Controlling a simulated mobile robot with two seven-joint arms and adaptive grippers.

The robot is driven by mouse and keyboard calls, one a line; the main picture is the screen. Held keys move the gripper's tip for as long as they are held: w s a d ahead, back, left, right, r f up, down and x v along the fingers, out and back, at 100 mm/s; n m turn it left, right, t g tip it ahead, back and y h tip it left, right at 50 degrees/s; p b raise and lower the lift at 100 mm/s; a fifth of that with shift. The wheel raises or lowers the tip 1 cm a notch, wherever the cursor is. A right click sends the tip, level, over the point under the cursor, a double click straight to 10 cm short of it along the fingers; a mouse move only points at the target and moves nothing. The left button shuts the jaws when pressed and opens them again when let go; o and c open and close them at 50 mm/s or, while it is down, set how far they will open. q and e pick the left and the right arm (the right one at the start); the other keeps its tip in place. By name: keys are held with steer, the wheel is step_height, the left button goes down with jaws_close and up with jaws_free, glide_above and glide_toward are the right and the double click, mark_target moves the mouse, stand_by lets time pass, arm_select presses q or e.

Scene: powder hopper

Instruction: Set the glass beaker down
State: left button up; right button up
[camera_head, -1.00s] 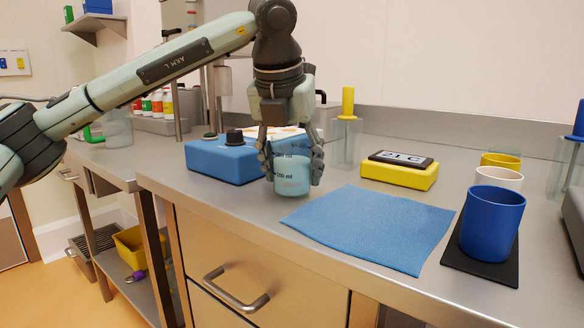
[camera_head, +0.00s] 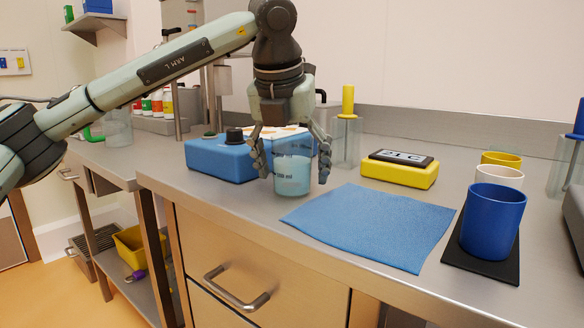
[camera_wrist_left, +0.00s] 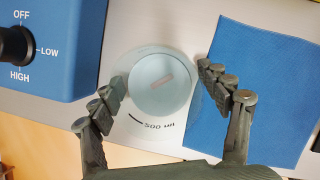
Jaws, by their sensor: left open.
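The glass beaker (camera_head: 291,176) stands upright on the steel counter, with pale blue liquid in it and dark volume marks on its side. In the left wrist view the fingers of the left gripper (camera_wrist_left: 162,85) stand apart, with a gap visible at the beaker's left. My right gripper is not in view.
A blue stirrer unit with a knob (camera_head: 222,160) stands behind and left of the beaker. A blue cloth (camera_head: 370,227) lies to its right. A yellow scale (camera_head: 400,174), a blue cup (camera_head: 491,222) on a black mat and other cups stand farther right. The counter's front edge is close.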

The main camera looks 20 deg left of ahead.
arm_select(q)
steer(key=shift+r, duration=0.3)
steer(key=p+v, duration=0.1)
steer(key=v, duration=1)
steer(key=shift+s+r, duration=0.15)
steer(key=shift+r, duration=0.2)
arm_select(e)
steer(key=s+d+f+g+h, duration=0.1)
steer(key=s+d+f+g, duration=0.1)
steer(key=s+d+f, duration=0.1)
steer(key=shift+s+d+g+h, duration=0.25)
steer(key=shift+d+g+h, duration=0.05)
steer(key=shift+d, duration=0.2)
